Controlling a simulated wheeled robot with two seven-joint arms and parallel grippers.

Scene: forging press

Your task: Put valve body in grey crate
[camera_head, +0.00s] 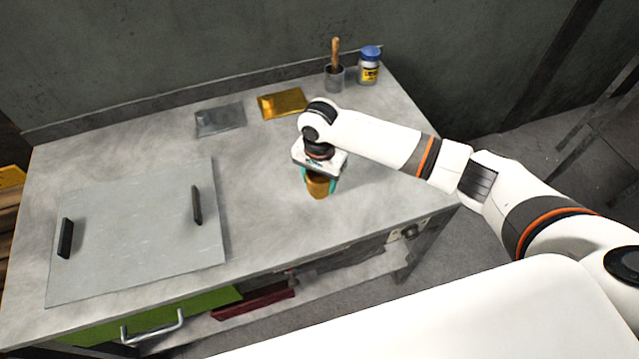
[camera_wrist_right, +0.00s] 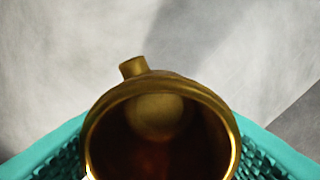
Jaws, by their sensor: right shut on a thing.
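The valve body (camera_head: 317,188) is a brass-coloured, hollow round piece with a small side stub. My right gripper (camera_head: 320,181) is shut on it, with a teal finger on each side, over the right part of the grey table. In the right wrist view the valve body (camera_wrist_right: 160,100) shows its open mouth between the teal finger pads. I cannot tell whether it touches the table. I see no clear open grey crate; a flat grey panel (camera_head: 135,235) with two black handles lies at the left of the table. My left gripper is out of view.
A small grey tray (camera_head: 220,120) and a gold one (camera_head: 283,103) lie at the back of the table. A cup with a wooden-handled tool (camera_head: 335,75) and a blue-capped jar (camera_head: 369,66) stand at the back right. The table (camera_head: 255,215) is clear between panel and gripper.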

